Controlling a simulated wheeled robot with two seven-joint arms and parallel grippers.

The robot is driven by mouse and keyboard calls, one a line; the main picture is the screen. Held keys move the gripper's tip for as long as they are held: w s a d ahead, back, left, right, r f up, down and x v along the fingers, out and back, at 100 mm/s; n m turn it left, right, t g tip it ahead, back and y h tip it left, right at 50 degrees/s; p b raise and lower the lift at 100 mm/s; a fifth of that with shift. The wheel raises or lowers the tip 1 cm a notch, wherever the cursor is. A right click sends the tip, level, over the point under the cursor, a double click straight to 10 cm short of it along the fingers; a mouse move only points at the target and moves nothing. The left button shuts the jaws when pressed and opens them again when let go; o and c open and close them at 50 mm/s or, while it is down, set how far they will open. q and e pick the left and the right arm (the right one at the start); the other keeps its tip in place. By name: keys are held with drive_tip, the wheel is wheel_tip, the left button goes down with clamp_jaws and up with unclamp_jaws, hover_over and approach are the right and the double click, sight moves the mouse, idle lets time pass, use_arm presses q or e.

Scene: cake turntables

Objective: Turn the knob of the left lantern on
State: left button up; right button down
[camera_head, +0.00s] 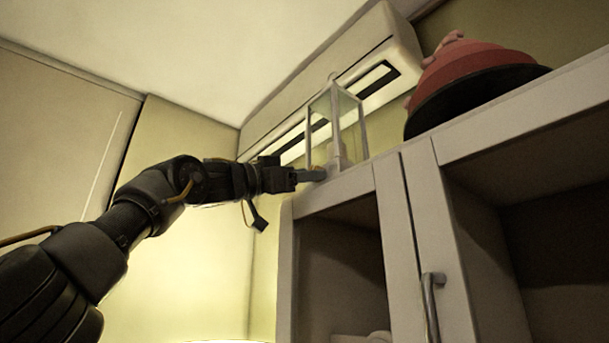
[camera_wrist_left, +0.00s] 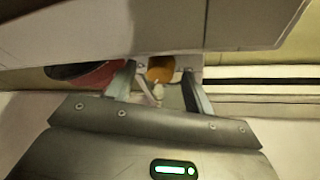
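The lantern (camera_head: 362,128) is a pale frame with clear panes, standing upright on top of the white cabinet. Only one lantern shows in the head view. My left gripper (camera_head: 318,174) reaches in from the left at the lantern's base. In the left wrist view, the round orange knob (camera_wrist_left: 160,68) sits between the two spread fingers of my left gripper (camera_wrist_left: 159,72), with gaps visible on both sides. Whether either finger touches it, I cannot tell. My right gripper is out of view.
A red tiered cake (camera_head: 475,65) on a dark turntable (camera_head: 470,100) stands on the cabinet (camera_head: 365,182), right of the lantern. A long pale wall unit (camera_head: 375,45) is behind the lantern. The cabinet has open compartments and a door handle (camera_head: 431,305).

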use_arm(q)
drive_tip(key=b+v, duration=0.6)
drive_tip(key=v, duration=0.4)
drive_tip(key=shift+s+a+f+b, duration=0.15)
drive_tip(key=shift+a+f+b, duration=0.05)
drive_tip(key=shift+a+b, duration=0.15)
drive_tip(key=shift+d, duration=0.15)
